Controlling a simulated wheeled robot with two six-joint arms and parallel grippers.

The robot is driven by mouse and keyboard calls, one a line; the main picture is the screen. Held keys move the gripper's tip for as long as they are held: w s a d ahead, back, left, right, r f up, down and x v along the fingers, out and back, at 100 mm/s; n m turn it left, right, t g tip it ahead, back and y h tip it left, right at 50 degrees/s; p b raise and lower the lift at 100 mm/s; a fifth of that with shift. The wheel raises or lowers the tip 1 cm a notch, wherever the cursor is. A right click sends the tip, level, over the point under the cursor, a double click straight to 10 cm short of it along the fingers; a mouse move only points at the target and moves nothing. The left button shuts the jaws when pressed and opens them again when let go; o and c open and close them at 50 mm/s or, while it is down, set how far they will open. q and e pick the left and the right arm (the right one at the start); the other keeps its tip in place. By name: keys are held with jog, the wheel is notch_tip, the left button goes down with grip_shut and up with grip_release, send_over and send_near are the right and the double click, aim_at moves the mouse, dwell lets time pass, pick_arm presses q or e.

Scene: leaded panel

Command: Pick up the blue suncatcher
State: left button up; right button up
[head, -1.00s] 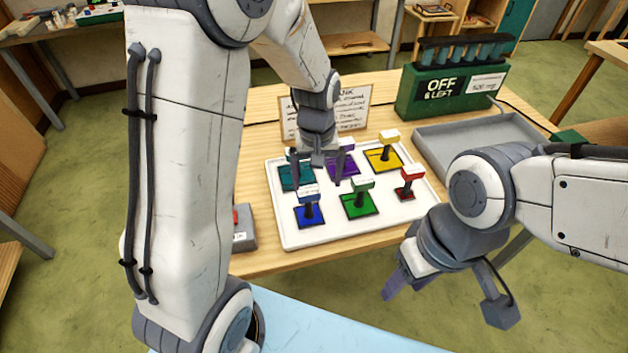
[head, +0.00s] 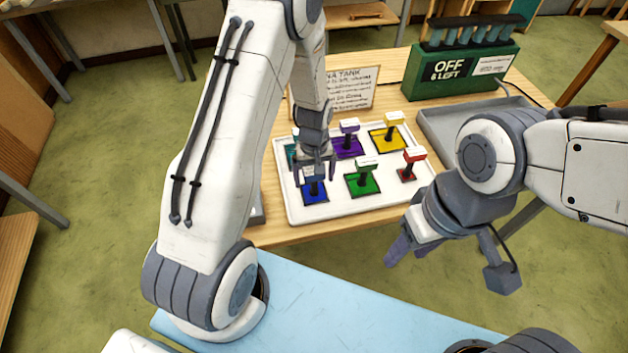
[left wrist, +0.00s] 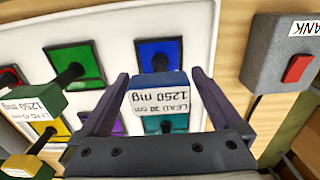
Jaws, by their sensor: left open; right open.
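The blue suncatcher (head: 314,194) lies on the white tray, a flat blue square with a dark stem and a labelled block on top. My left gripper (head: 315,173) is open just over it and partly hides its block. In the left wrist view, the suncatcher's white-labelled block (left wrist: 158,98) sits between the two open fingers (left wrist: 160,76), with its blue panel (left wrist: 160,52) beyond. I cannot tell whether the fingers touch the block. My right gripper (head: 450,262) is open and empty, in front of the tray's right side.
The white tray (head: 290,208) also holds teal, purple (head: 348,146), yellow (head: 388,138), green (head: 362,184) and red (head: 411,174) pieces close by. A grey box with a red button (left wrist: 297,68) stands beside it. A grey tray (head: 450,125) and green stand (head: 460,75) are at right.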

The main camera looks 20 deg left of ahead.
pick_arm(q)
jog(key=shift+f, duration=0.45)
jog(key=c, duration=1.5)
jog(key=shift+r, duration=0.15)
